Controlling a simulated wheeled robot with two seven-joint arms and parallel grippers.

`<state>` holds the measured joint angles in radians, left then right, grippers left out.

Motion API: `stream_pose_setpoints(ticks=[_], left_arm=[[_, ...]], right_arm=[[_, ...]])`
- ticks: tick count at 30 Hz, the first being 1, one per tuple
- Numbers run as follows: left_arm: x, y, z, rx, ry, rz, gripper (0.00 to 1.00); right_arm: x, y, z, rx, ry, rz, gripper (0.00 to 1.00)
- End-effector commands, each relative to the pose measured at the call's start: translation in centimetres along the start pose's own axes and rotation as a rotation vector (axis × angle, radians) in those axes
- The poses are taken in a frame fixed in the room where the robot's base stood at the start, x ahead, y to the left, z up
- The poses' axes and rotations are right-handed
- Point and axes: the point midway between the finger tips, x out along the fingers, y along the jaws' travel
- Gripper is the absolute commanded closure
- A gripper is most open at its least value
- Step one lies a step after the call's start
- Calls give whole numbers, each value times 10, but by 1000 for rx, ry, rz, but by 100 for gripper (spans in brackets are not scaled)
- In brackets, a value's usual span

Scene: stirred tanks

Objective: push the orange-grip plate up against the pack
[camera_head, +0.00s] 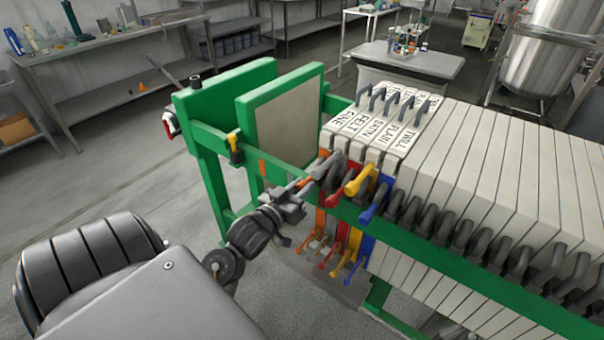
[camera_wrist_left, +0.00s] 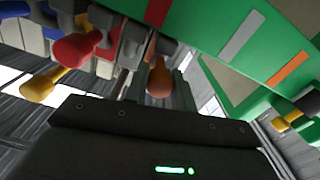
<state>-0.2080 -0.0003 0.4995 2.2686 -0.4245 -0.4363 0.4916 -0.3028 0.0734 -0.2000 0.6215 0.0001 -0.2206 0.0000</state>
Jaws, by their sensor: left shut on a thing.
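The orange-grip plate (camera_head: 332,134) is the pale plate labelled FINE at the left end of the row. Its top lies close against the FELT plate; lower down I cannot tell whether a gap remains. The pack (camera_head: 480,165) of pale plates stretches to the right. My left gripper (camera_head: 312,181) is at the near green rail, in front of the orange-grip plate. It is shut on the orange grip (camera_wrist_left: 158,80), which shows between the fingers in the left wrist view. The fingers partly hide the grip in the head view. My right gripper is not in view.
Red, yellow and blue grips (camera_head: 361,180) stick out close to the right of my gripper. The green-edged end plate (camera_head: 285,115) stands to the left, with open space before the row. A yellow-and-black fitting (camera_head: 235,147) sits on the green frame.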

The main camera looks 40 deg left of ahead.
Motion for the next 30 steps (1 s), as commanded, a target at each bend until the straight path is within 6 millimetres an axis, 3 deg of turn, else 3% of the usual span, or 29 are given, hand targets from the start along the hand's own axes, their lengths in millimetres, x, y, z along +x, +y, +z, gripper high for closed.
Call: stream_pose_setpoints(ticks=[2, 3, 7, 17, 20, 30], left_arm=[[0, 4, 2, 0, -5, 10, 100], [0, 4, 2, 0, -5, 11, 69], [0, 3, 2, 0, -4, 9, 53], [-4, 1, 2, 0, -3, 3, 53], [-16, 1, 3, 1, -4, 4, 53], [-82, 2, 4, 2, -7, 5, 53]], right_arm=[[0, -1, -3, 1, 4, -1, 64], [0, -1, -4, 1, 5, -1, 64], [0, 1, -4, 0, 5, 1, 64], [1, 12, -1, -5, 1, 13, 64], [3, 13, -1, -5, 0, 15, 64], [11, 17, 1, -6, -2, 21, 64]])
